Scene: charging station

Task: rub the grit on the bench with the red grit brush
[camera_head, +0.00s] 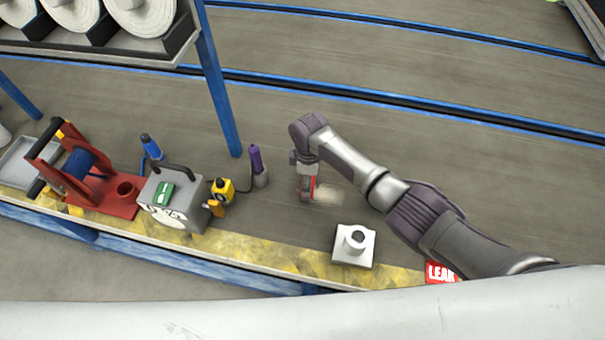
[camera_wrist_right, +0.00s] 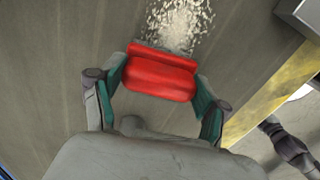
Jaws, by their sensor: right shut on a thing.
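The red grit brush (camera_wrist_right: 160,77) is held crosswise between the fingers of my right gripper (camera_wrist_right: 158,88). In the head view the brush (camera_head: 313,186) shows as a small red strip at the gripper (camera_head: 306,184), low over the bench. The pale grit (camera_wrist_right: 180,22) lies just beyond the brush in the wrist view and meets its far edge there. In the head view the grit (camera_head: 326,198) is a faint patch right of the brush. Whether the bristles touch the bench is hidden. My left gripper is in neither view.
A white block with a round socket (camera_head: 354,244) stands right of the grit near the yellow front edge. A purple-handled tool (camera_head: 256,164), a grey charger box (camera_head: 174,205) and a red reel stand (camera_head: 90,180) stand to the left. Bench behind the grit is clear.

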